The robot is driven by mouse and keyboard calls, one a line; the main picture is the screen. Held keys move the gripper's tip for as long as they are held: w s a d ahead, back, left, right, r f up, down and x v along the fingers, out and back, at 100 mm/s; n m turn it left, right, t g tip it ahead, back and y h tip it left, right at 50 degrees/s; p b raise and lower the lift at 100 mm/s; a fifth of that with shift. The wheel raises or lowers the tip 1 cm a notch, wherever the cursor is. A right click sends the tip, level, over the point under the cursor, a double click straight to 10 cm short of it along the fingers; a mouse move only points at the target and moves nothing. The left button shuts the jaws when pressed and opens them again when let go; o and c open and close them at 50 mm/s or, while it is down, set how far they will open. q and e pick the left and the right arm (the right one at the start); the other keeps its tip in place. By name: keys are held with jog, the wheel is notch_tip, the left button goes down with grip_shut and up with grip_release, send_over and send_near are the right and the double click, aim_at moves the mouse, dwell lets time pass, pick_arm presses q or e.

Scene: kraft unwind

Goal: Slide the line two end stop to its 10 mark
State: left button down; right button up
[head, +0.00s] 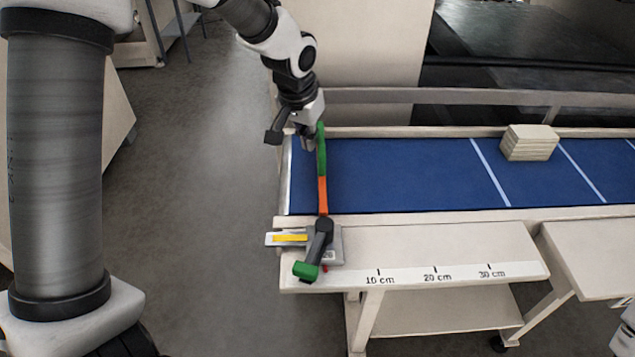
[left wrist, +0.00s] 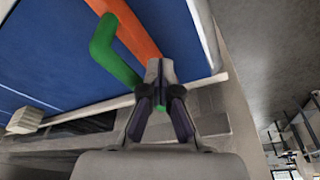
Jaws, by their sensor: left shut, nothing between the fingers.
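The end stop's bar, orange (head: 323,194) with a green far section (head: 321,150), lies across the blue belt near its left end. At the front it joins a grey carriage (head: 333,245) with a dark lever and green tip (head: 306,270). The carriage sits left of the 10 cm mark (head: 379,276) on the white scale. My left gripper (head: 307,143) is shut and empty, just left of the green section. In the left wrist view, its fingertips (left wrist: 160,92) are beside the bent green end (left wrist: 108,50); I cannot tell whether they touch.
A stack of pale flat pieces (head: 530,142) sits on the blue belt (head: 410,175) at the right. The belt between bar and stack is clear. A rail (head: 450,97) runs behind it. The 20 and 30 cm marks continue rightward along the front ledge.

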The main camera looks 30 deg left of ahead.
pick_arm(q)
jog(key=shift+w+d+p, duration=0.45)
jog(key=shift+d+p, duration=0.2)
jog(key=shift+d, duration=0.1)
jog(key=shift+w+d+p, duration=0.5)
jog(key=shift+d+p, duration=0.1)
jog(key=shift+d, duration=0.15)
jog(key=shift+w+d+p, duration=0.45)
jog(key=shift+d+p, duration=0.2)
jog(key=shift+d, duration=0.1)
dwell(0.4)
jog(key=shift+w+d+p, duration=0.4)
jog(key=shift+w+d, duration=0.05)
jog(key=shift+d, duration=0.3)
jog(key=shift+w+d+p, duration=0.35)
jog(key=shift+w+d, duration=0.1)
jog(key=shift+d, duration=0.25)
dwell(0.3)
jog(key=shift+s+a, duration=0.1)
jog(key=shift+s+a, duration=0.45)
jog(key=shift+a, duration=0.3)
jog(key=w+p+v, duration=0.2)
jog(key=p+v, duration=0.6)
jog(key=shift+r, duration=0.65)
